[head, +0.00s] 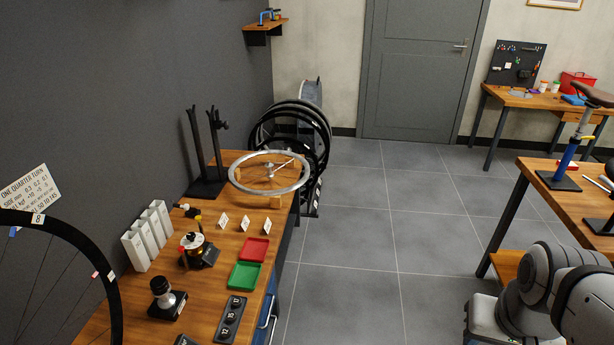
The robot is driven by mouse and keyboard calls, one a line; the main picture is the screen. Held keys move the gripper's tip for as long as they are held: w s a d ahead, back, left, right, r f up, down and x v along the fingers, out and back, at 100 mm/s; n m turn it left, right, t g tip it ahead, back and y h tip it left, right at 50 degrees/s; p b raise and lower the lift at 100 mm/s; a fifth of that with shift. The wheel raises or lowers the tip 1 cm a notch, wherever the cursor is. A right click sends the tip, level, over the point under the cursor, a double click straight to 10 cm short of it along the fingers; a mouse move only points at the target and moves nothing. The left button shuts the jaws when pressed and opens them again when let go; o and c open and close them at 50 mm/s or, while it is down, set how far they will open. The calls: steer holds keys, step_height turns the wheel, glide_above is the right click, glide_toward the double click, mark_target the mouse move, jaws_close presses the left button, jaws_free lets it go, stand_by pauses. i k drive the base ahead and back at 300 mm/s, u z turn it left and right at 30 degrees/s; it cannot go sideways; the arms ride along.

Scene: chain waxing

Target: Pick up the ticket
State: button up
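No single thing is plainly marked as the ticket. Three small white cards with dark marks stand in a row on the wooden workbench (222,268): a left one (222,219), a middle one (245,222) and a right one (267,225). Their print is too small to read, and I cannot tell whether one of them is the ticket. Part of my arm shows at the lower right, far from the cards. My gripper is out of view.
A red tray (254,250) and a green tray (244,275) lie near the cards. A silver wheel rim (238,184), white blocks (134,251) and a black-based device (168,300) share the bench. A large wheel (108,275) stands at front left. The tiled floor (385,240) is clear.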

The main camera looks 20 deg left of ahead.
mark_target(246, 221)
steer(key=z, duration=0.05)
steer(key=i, duration=2.8)
steer(key=u, duration=3.45)
steer(key=i, duration=1)
steer(key=z, duration=0.05)
